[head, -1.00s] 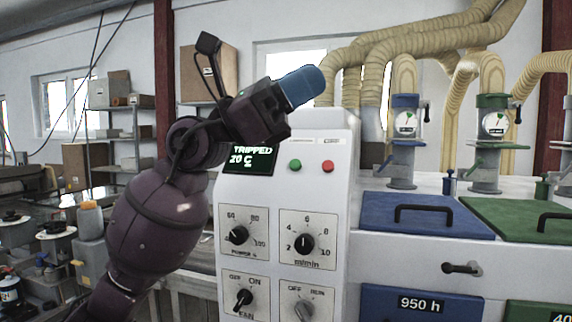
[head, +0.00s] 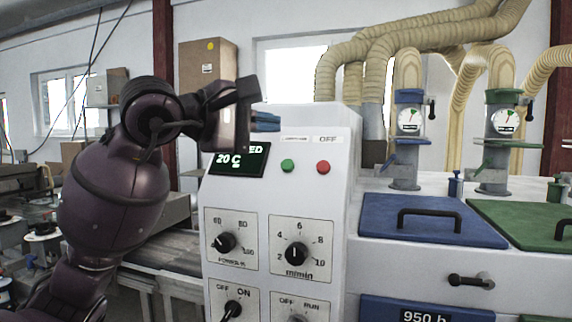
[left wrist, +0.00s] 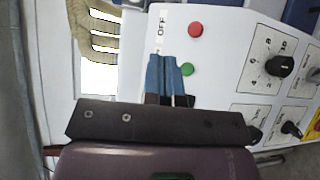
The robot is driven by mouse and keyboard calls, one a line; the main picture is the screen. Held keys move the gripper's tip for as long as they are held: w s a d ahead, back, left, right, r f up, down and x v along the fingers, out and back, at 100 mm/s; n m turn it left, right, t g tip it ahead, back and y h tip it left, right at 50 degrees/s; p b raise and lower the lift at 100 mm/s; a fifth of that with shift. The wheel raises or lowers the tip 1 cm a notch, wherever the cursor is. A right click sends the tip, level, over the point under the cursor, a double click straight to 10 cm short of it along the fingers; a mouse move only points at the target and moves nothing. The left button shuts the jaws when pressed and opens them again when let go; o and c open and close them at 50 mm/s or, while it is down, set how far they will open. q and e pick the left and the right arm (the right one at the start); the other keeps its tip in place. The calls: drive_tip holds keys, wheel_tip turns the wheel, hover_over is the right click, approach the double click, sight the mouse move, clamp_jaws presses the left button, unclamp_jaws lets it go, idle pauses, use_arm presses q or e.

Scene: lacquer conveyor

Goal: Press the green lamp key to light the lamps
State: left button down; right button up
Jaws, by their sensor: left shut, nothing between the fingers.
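The green lamp key (head: 288,166) is a round button on the white control panel (head: 335,215), left of a red button (head: 323,167). In the left wrist view the green key (left wrist: 187,69) lies just right of the fingertips, and the red button (left wrist: 195,29) is above it. My left gripper (head: 268,122) is shut and empty, its blue fingers up and left of the green key in the head view. The blue fingers also show side by side in the left wrist view (left wrist: 168,60). Whether they touch the panel I cannot tell. My right gripper is not in view.
A display (head: 238,161) reading 20 C sits left of the keys, partly covered by my gripper. A power knob (head: 225,242) and a speed knob (head: 296,254) are below. Blue (head: 430,222) and green (head: 530,228) lids with handles stand to the right.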

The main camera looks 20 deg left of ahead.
sight(288, 165)
use_arm(q)
drive_tip(key=shift+w+f, duration=0.1)
drive_tip(key=shift+w+d+f+b, duration=0.1)
drive_tip(key=shift+w+f+b, duration=0.45)
drive_tip(key=shift+w+f, duration=0.5)
drive_tip(key=shift+w+f+b, duration=0.5)
drive_tip(key=shift+w+f, duration=0.2)
drive_tip(key=shift+w, duration=0.5)
drive_tip(key=shift+w+d+f+b, duration=0.1)
drive_tip(key=shift+w+f+b, duration=0.45)
drive_tip(key=shift+w+f, duration=0.5)
drive_tip(key=shift+w+r, duration=0.1)
drive_tip(key=shift+r, duration=0.1)
